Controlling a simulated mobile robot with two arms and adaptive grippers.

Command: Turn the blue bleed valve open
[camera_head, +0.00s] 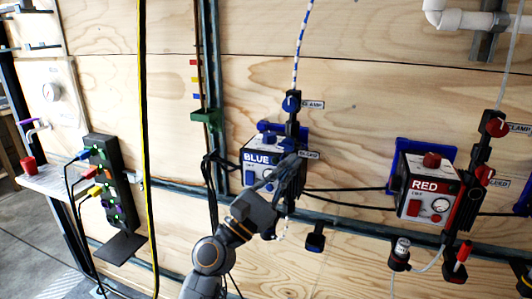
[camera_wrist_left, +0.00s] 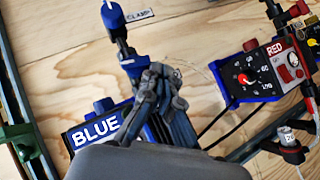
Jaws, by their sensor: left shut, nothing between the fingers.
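The blue unit (camera_head: 262,158), a white-fronted box marked BLUE, is mounted on the plywood wall. Beside it stands a dark upright post with a blue clamp knob (camera_head: 291,102) on top. My right gripper is not in view.
A red unit (camera_head: 428,186) with its own post and red clamp knob (camera_head: 497,126) is to the right. A green bracket (camera_head: 207,115) is on the left rail. Black cables run along the wall. A black power strip (camera_head: 108,180) is far left.

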